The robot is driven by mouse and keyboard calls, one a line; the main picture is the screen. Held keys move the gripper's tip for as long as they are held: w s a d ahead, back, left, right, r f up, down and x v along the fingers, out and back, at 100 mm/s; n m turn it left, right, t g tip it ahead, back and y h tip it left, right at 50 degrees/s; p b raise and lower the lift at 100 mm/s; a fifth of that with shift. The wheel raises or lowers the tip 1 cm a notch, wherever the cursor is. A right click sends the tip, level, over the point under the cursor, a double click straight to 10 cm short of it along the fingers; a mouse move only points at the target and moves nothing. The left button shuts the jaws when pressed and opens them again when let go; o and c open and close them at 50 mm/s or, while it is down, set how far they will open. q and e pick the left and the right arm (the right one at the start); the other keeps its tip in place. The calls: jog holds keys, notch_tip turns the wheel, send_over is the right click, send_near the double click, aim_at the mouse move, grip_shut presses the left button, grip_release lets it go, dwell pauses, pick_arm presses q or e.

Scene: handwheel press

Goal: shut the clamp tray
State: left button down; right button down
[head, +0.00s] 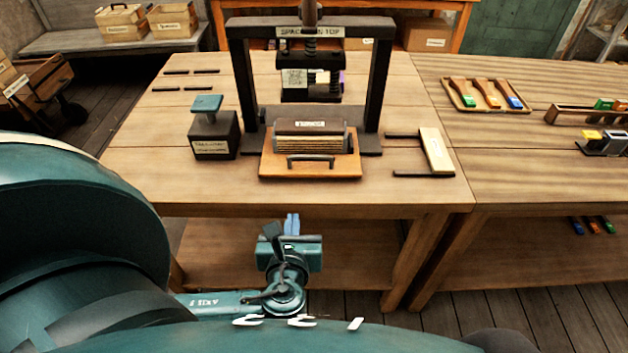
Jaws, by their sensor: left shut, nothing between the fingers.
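The clamp tray (270,172) is an orange-brown wooden board with a dark bar handle (311,160) at its front. It sticks out forward from the foot of the black press (240,75), toward the table's front edge. A labelled block of stacked layers (311,140) sits on it. My left gripper (291,224) is shut and empty, with blue fingertips together. In the picture it is below the table's front edge, under the handle and apart from it. My right gripper is not in view.
The wooden table (130,160) has a dark block with a teal-topped post (213,135) left of the press. Colour-tipped tools (487,94) lie on a second table (530,165). The tabletop before the tray is clear.

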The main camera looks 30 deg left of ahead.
pick_arm(q)
send_near(297, 176)
jog(key=x, duration=0.5)
jog(key=shift+p, duration=0.4)
jog(key=shift+w+a+f, duration=0.1)
jog(key=shift+w+a, duration=0.3)
jog(key=shift+w, duration=0.15)
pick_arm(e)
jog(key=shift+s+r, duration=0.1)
